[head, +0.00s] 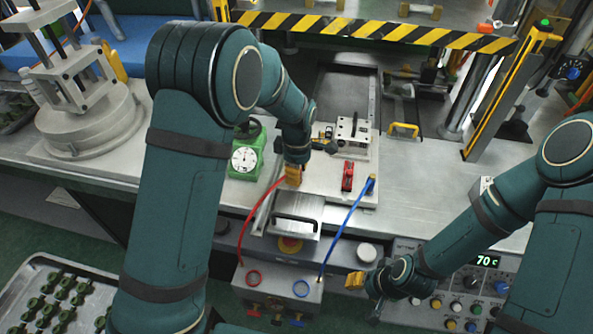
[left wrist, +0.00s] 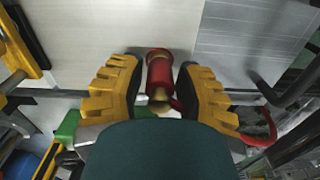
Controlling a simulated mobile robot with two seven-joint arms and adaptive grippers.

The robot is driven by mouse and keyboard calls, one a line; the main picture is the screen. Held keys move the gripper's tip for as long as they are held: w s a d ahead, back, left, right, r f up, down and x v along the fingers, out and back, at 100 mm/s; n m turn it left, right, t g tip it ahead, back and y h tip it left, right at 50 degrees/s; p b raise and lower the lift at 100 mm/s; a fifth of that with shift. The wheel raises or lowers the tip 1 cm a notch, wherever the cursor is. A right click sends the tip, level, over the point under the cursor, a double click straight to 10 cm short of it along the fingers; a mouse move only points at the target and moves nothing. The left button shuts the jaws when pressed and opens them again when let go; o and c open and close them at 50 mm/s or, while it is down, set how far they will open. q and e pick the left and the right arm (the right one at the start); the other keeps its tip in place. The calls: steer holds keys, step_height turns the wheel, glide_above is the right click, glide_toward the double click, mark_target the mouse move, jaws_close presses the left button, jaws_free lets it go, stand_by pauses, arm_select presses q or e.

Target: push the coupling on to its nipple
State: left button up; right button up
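My left gripper (head: 293,176) is over the steel bench, with its yellow fingers pointing down. The red hose (head: 249,217) rises in an arc from the connection box to this gripper. The blue hose (head: 337,238) runs to a blue end (head: 370,185) at the plate's right edge. I cannot make out the red coupling's nipple. My right gripper (head: 355,281) is at the front of the bench, its opening unclear.
A green dial gauge (head: 244,160) stands left of my left gripper. A red part (head: 347,176) and a white block with a black handle (head: 353,136) are on the plate to its right. The connection box (head: 278,292) is in front; a striped guard bar (head: 375,29) crosses behind.

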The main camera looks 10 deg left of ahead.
arm_select(q)
jaws_close()
steer(key=shift+s+f, duration=0.1)
steer(key=shift+f, duration=0.05)
steer(key=shift+o, duration=2.4)
jaws_free()
